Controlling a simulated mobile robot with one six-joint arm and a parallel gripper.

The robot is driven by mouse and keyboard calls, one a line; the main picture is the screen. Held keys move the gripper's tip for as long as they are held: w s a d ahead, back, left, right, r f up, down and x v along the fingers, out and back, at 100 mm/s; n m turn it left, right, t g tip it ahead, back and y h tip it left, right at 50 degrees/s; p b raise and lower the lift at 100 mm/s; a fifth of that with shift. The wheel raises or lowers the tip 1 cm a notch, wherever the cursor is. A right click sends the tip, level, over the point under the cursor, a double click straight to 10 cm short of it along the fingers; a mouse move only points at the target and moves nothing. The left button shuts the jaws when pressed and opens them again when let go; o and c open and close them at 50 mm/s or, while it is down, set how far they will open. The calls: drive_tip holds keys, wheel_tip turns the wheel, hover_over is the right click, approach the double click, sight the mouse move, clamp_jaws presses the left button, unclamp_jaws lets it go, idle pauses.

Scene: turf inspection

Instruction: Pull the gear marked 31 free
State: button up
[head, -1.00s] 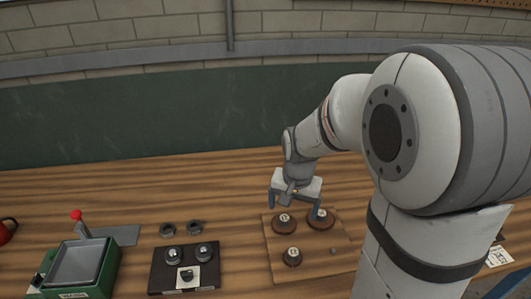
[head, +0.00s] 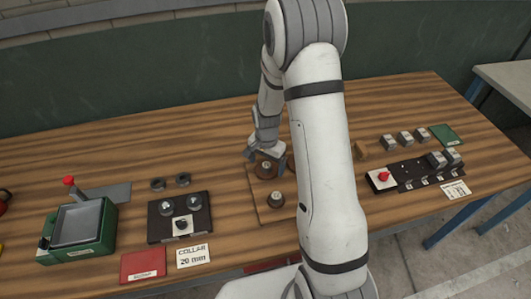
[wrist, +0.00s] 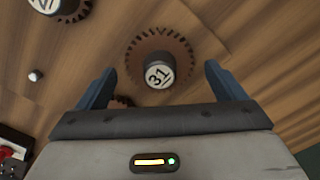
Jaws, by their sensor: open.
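The gear marked 31 (wrist: 135,55) is a brown toothed disc with a dark hub and a white label, in the middle of the wrist view. In the head view it is the rear gear (head: 265,170) on the wooden board (head: 262,208). My gripper (wrist: 159,72) is open, its two blue fingers on either side of the hub and apart from it. My gripper also shows above that gear in the head view (head: 266,159). I cannot tell its exact height over the gear. The jaws are empty.
Another gear (head: 276,200) stands in front; in the wrist view it is cut off at top left (wrist: 62,8). A third gear (wrist: 121,102) is mostly hidden under my gripper. A small peg (wrist: 36,75) stands nearby. A switch panel (head: 412,172) is right, a dark fixture (head: 180,217) left.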

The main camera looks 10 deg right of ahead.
drive_tip(key=shift+f, duration=0.7)
drive_tip(key=shift+c, duration=0.4)
drive_tip(key=c, duration=1)
drive_tip(key=o, duration=0.4)
drive_tip(key=c, duration=0.4)
drive_tip(key=shift+r, duration=0.25)
drive_tip(key=shift+r+p, duration=0.7)
drive_tip(key=shift+r, duration=0.25)
